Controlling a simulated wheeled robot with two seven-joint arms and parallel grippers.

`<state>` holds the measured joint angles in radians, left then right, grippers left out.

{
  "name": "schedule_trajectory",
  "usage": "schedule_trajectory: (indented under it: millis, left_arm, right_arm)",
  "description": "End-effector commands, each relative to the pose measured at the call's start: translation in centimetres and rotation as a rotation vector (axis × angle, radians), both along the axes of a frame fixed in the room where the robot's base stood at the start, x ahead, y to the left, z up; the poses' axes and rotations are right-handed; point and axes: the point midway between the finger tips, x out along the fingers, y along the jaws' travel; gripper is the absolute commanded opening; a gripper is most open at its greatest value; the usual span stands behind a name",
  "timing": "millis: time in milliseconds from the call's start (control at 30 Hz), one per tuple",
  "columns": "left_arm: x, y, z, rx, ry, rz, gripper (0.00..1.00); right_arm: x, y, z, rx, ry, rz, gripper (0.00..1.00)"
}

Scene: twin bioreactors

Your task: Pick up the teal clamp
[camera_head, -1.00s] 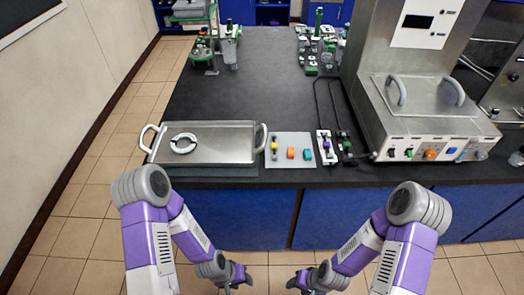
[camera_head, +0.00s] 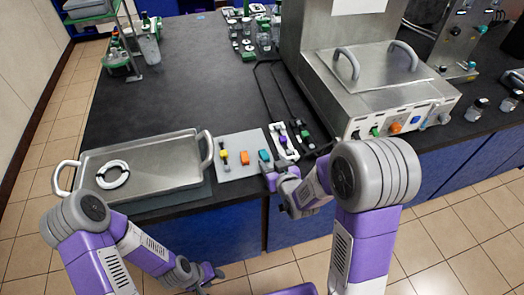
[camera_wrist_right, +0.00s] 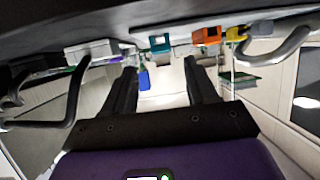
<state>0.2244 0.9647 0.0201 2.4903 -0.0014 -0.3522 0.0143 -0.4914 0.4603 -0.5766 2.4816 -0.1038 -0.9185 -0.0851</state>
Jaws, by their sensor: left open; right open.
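The teal clamp (camera_head: 264,155) lies on the grey mat (camera_head: 229,140) near the bench's front edge, at the right end of a row with an orange clamp (camera_head: 244,158) and a yellow clamp (camera_head: 223,155). My right gripper (camera_head: 271,175) is open at the bench edge, just in front of the teal clamp. In the right wrist view the teal clamp (camera_wrist_right: 160,43) shows beyond and roughly between the open fingers (camera_wrist_right: 160,66), apart from them. My left gripper (camera_head: 208,278) is open and empty, low in front of the bench.
A metal tray (camera_head: 150,155) with handles and a white ring on it is left of the mat. A white-and-purple device (camera_head: 284,141) with a cable lies close on the right. A large steel unit (camera_head: 365,85) stands further right. The bench middle (camera_head: 190,75) is clear.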

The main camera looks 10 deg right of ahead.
Motion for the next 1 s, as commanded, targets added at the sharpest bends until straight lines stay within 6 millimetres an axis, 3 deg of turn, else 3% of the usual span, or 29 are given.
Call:
schedule_trajectory:
  millis: [400, 700, 767, 1000]
  left_arm:
    - [0.0, 0.0, -1.3, 0.000, 0.000, 0.001, 0.47]
    - [0.0, 0.0, -1.3, 0.000, 0.000, 0.001, 0.47]
    - [0.0, 0.0, -1.3, 0.000, 0.000, 0.001, 0.47]
    - [0.0, 0.0, -1.3, 0.000, 0.000, 0.001, 0.47]
  right_arm:
    - [5.0, 0.8, -2.4, -0.002, 0.003, 0.002, 0.57]
    - [5.6, 0.8, -2.5, 0.000, 0.005, 0.001, 0.57]
    - [5.6, 0.8, -2.5, 0.000, 0.005, 0.001, 0.51]
    - [5.6, 0.8, -2.5, 0.000, 0.005, 0.001, 0.15]
